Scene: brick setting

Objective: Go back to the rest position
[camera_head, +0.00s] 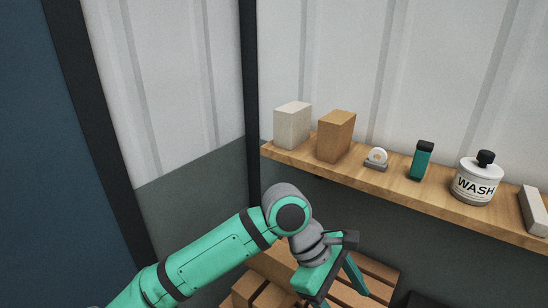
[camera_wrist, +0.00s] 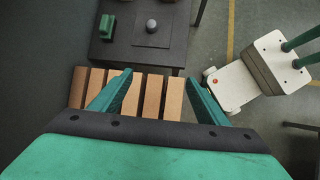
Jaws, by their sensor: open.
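My gripper (camera_head: 340,292) hangs at the end of my green arm, below the wooden shelf and over a slatted wooden surface, pointing down. In the wrist view its two green fingers (camera_wrist: 158,82) are spread apart. Nothing shows between them but the slats below. The head view cuts off the lower part of the gripper area at its bottom edge.
The wall shelf (camera_head: 400,191) holds a white block (camera_head: 292,125), a brown block (camera_head: 336,136), a small white-and-grey item (camera_head: 376,159), a green bottle (camera_head: 421,160) and a WASH bottle (camera_head: 476,182). Wooden slats (camera_wrist: 152,97) and a dark tabletop (camera_wrist: 125,55) lie below.

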